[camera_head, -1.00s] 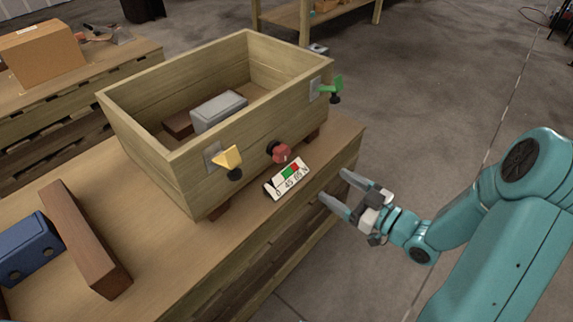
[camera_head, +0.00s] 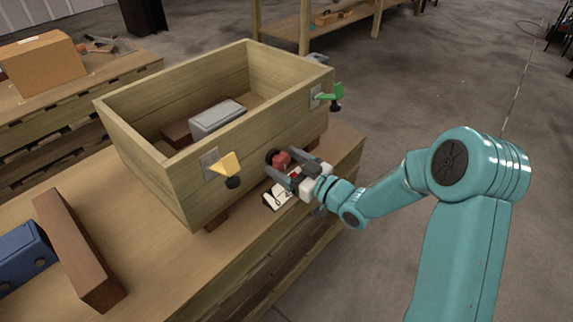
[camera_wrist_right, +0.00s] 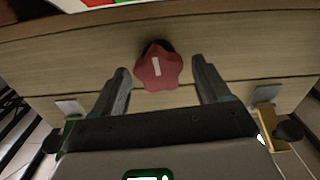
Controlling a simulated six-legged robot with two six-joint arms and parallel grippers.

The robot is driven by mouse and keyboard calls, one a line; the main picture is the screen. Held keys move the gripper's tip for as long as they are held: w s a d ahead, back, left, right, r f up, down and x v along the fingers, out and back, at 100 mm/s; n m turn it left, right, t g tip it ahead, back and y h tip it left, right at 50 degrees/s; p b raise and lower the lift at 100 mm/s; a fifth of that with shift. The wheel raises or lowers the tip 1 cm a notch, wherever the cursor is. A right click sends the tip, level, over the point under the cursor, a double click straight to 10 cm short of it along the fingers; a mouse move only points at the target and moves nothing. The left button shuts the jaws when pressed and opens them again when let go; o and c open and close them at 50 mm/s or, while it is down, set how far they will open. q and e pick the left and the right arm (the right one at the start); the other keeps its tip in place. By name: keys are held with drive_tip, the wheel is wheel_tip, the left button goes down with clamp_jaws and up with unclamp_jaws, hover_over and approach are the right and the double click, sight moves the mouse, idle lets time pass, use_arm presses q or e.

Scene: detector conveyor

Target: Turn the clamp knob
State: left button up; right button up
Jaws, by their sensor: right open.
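The red clamp knob (camera_head: 279,159) is on the front wall of the wooden box. In the right wrist view the star-shaped knob (camera_wrist_right: 158,68) shows a white line on its face, nearly upright. My right gripper (camera_head: 283,172) is open in front of the knob. In the right wrist view its two fingers (camera_wrist_right: 162,82) stand one on each side of the knob, with a gap on both sides. A white dial card (camera_head: 278,196) with red and green patches lies below the knob, partly hidden by the gripper. My left gripper is not in view.
The wooden box (camera_head: 160,120) stands on a wooden table and holds a grey block (camera_head: 216,118). A yellow clamp (camera_head: 225,165) and a green clamp (camera_head: 328,93) stick out from its front. A brown bar (camera_head: 78,250) and a blue block (camera_head: 22,258) lie at left.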

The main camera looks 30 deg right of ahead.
drive_tip(key=c, duration=1)
drive_tip(key=shift+c, duration=0.2)
drive_tip(key=m+p, duration=0.1)
drive_tip(key=m, duration=0.4)
drive_tip(key=shift+d, duration=0.15)
drive_tip(key=m+p, duration=0.1)
drive_tip(key=m, duration=0.2)
drive_tip(key=shift+m+p, duration=0.3)
drive_tip(key=m+p, duration=0.2)
drive_tip(key=m, duration=0.2)
drive_tip(key=shift+d+f, duration=0.1)
drive_tip(key=shift+f+m+p, duration=0.15)
drive_tip(key=shift+m+p, duration=0.55)
drive_tip(key=shift+m, duration=1.3)
